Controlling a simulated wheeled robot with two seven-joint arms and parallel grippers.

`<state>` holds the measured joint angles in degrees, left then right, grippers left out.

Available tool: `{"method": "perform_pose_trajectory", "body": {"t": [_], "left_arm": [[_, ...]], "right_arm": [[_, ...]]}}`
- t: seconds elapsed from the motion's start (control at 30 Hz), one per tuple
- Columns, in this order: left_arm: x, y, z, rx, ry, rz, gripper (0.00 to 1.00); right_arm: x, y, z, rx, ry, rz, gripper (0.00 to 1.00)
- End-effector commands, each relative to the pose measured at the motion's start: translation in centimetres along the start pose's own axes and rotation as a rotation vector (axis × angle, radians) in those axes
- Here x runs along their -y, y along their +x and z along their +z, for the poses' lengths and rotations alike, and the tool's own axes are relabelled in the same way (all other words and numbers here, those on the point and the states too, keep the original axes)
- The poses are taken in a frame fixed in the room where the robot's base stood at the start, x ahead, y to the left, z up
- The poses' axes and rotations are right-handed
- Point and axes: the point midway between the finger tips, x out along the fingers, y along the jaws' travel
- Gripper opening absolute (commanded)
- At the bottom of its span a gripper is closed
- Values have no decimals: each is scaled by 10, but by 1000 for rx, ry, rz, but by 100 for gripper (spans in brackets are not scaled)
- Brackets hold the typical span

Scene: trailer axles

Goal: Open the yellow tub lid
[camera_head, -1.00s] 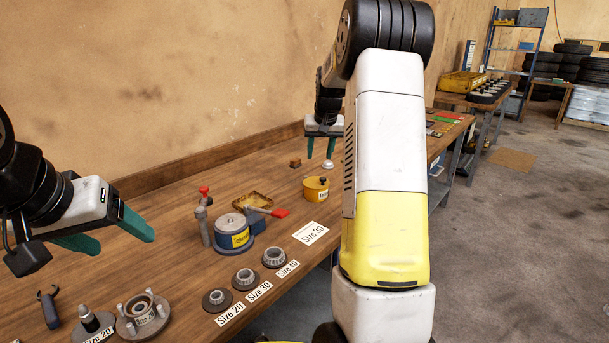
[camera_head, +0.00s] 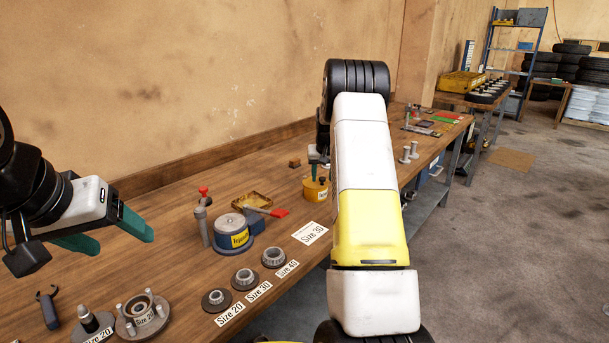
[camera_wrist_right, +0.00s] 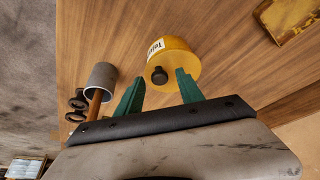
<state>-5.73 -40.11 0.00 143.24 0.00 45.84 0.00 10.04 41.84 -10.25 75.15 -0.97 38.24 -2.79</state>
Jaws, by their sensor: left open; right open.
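The yellow tub (camera_head: 313,193) stands on the bench right of the middle in the head view, partly hidden by my right arm. In the right wrist view the yellow tub (camera_wrist_right: 180,66) shows its lid with a black knob (camera_wrist_right: 158,76). My right gripper (camera_wrist_right: 160,80) is open, its green fingers on either side of the knob from this camera; I cannot tell whether they touch it. In the head view the right gripper (camera_head: 318,170) is just above the tub, mostly hidden by the arm. My left gripper (camera_head: 120,238) is open and empty over the bench at the left.
A blue-grey pot (camera_head: 234,233) with a yellow label, a red-handled tool (camera_head: 266,210) and a yellow tray (camera_head: 251,200) stand left of the tub. Bearing rings (camera_head: 245,277) line the front edge. In the wrist view a grey cup (camera_wrist_right: 101,77) stands beside the left finger.

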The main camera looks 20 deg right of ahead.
Motion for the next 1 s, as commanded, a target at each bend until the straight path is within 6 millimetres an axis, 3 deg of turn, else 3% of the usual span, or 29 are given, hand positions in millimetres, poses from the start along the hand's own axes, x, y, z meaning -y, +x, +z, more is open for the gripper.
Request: {"method": "perform_pose_trajectory", "body": {"t": [0.17, 0.4, 1.0], "left_arm": [[0, 0, 0, 0, 0, 0, 70], [0, 0, 0, 0, 0, 0, 70], [0, 0, 0, 0, 0, 0, 70]], "right_arm": [[0, 0, 0, -1, 0, 0, 44], [0, 0, 0, 0, 0, 0, 1], [0, 0, 0, 0, 0, 0, 0]]}}
